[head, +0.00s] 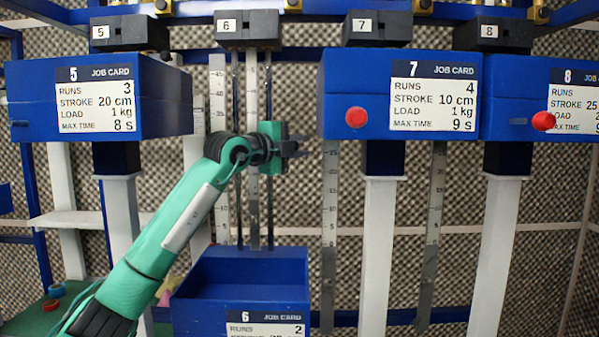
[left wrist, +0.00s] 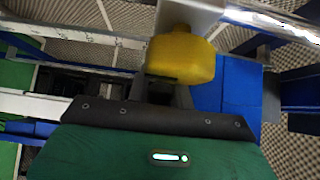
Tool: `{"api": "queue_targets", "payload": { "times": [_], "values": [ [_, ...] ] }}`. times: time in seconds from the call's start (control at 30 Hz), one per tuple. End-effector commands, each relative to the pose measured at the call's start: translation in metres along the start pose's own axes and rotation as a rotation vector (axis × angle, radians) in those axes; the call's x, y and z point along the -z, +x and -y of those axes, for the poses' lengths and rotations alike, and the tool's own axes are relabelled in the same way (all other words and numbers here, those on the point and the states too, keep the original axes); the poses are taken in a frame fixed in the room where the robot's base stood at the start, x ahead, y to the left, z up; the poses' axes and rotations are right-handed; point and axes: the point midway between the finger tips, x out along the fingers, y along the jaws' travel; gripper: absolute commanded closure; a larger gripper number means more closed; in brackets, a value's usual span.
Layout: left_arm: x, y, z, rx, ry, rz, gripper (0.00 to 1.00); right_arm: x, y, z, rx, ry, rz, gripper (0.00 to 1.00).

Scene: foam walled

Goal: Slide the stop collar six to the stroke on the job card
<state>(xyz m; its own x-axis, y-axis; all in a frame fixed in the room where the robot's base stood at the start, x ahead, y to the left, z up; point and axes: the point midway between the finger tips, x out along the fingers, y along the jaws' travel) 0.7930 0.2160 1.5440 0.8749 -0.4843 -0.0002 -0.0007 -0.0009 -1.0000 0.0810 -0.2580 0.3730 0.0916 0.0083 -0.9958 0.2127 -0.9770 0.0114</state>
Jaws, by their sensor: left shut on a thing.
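Station six (head: 248,27) has a vertical scale (head: 254,85) between thin dark rods. Its blue box (head: 250,262) sits low, with job card six (head: 265,326) cut off at the bottom edge; RUNS 2 reads, but the stroke line is clipped. My left gripper (head: 297,147) is at mid-height in front of the scale. In the left wrist view it is shut on a rounded yellow part (left wrist: 182,56), which lies at the fingertips below a pale bar. The collar itself is hidden behind my gripper in the head view, so I cannot tell its scale reading.
Raised blue boxes five (head: 35,85), seven (head: 440,65) and eight (head: 515,95) hang on both sides. Seven and eight carry red knobs (head: 356,117). White posts (head: 382,250) stand below. Free air lies above box six.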

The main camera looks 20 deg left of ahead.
Motion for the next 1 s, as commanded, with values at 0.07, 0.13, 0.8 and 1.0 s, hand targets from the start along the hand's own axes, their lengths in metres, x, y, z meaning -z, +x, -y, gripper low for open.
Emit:
{"api": "queue_targets", "payload": {
  "times": [0.07, 0.13, 0.8, 1.0],
  "values": [
    [0.000, 0.000, 0.011, 0.003, 0.001, 0.000, 1.00, 0.000, -0.002, -0.001, -0.001, 0.000, 0.000, 0.64],
    [0.000, 0.000, 0.013, 0.001, 0.001, 0.000, 1.00, 0.000, -0.002, -0.001, -0.001, 0.000, 0.000, 0.64],
    [0.000, -0.001, 0.011, 0.000, 0.001, 0.000, 0.56, -0.001, -0.001, -0.007, -0.007, -0.001, 0.001, 0.64],
    [-0.001, -0.021, 0.008, 0.002, 0.002, 0.002, 0.56, -0.002, 0.011, -0.006, -0.007, -0.001, 0.001, 0.64]
  ]
}}
